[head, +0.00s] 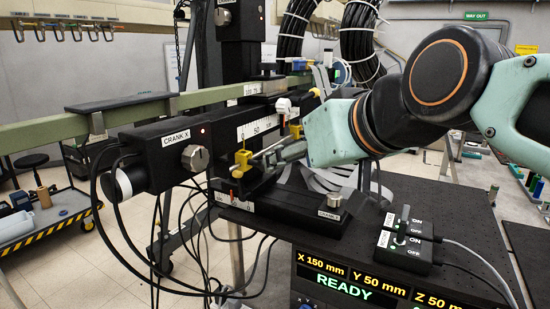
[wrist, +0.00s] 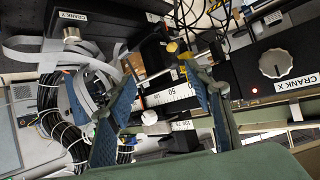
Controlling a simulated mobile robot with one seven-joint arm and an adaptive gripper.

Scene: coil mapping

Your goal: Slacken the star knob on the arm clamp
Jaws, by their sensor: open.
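A small white knob (head: 283,106) stands beside the white scale on the black slide unit; it also shows in the wrist view (wrist: 149,117), between my fingers in the picture. Yellow clamp-like parts sit near it: one (head: 243,158) below the scale at the left, another (head: 296,130) just under the white knob. I cannot tell for sure which is the arm clamp's star knob. My gripper (head: 273,153) reaches in from the right, in front of the scale. In the wrist view its two blue-padded fingers (wrist: 156,78) are apart with nothing held between them.
The CRANK X knob (head: 195,157) is at the left of the slide; another crank knob (head: 334,199) is at the lower front. A green rail (head: 150,110) crosses behind. Black cables hang at the left. A switch box (head: 405,237) and READY display (head: 350,282) are at the right front.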

